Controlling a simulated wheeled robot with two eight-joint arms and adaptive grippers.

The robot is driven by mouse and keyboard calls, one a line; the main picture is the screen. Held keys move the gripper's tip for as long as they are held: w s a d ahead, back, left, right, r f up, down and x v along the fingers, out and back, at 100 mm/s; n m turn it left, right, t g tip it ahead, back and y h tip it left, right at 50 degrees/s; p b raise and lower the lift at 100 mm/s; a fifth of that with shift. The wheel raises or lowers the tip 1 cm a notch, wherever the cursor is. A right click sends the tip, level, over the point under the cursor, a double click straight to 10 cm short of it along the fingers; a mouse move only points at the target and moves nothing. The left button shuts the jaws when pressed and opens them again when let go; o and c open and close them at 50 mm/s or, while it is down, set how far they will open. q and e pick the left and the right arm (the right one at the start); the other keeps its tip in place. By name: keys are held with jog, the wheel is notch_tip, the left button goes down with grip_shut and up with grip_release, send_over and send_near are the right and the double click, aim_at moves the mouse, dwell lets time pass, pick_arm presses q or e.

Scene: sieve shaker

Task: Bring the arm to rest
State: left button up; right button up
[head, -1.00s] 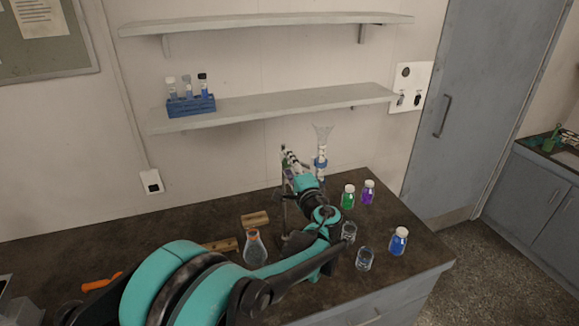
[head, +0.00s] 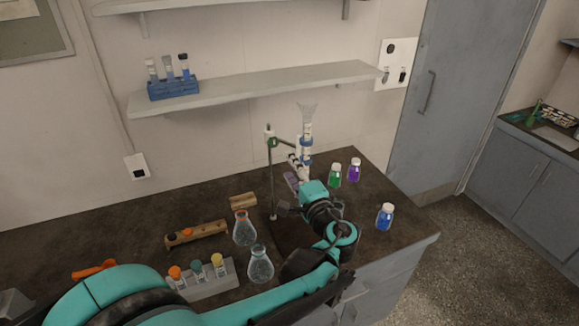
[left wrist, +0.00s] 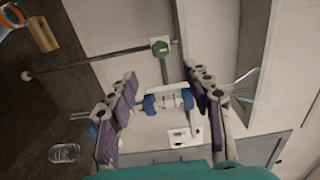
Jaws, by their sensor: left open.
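My left arm, teal and black, reaches in from the lower left of the head view across the dark bench. My left gripper (head: 295,174) is near the clamp stand (head: 271,180) and below the clear funnel (head: 307,118) with its blue-collared tube. In the left wrist view the two purple-padded fingers (left wrist: 164,95) are spread wide with nothing held. The blue clamp parts (left wrist: 168,102) show between the fingers in that view; I cannot tell whether they touch. The funnel (left wrist: 243,88) shows beyond the right finger. My right gripper is in neither view.
Two flasks (head: 245,232) and a rack of capped tubes (head: 205,280) stand close to my left arm. Green (head: 335,176), purple (head: 354,170) and blue (head: 386,217) bottles stand to the right. A shelf (head: 255,88) hangs above. The left back bench is mostly clear.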

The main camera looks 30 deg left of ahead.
pick_arm(q)
jog(key=s+d+f+n+g+h+b, duration=0.1)
jog(key=s+f+n+g+h+b, duration=0.45)
jog(key=s+f, duration=0.75)
jog(key=s+d+f+n+h, duration=0.1)
jog(key=s+d+f+h, duration=0.2)
jog(key=d+h, duration=0.1)
jog(key=s+d+f+n+t+h+p, duration=0.1)
jog(key=s+d+f+h, duration=0.2)
jog(key=d, duration=0.3)
jog(key=shift+f+h, duration=0.55)
jog(key=shift+h, duration=0.1)
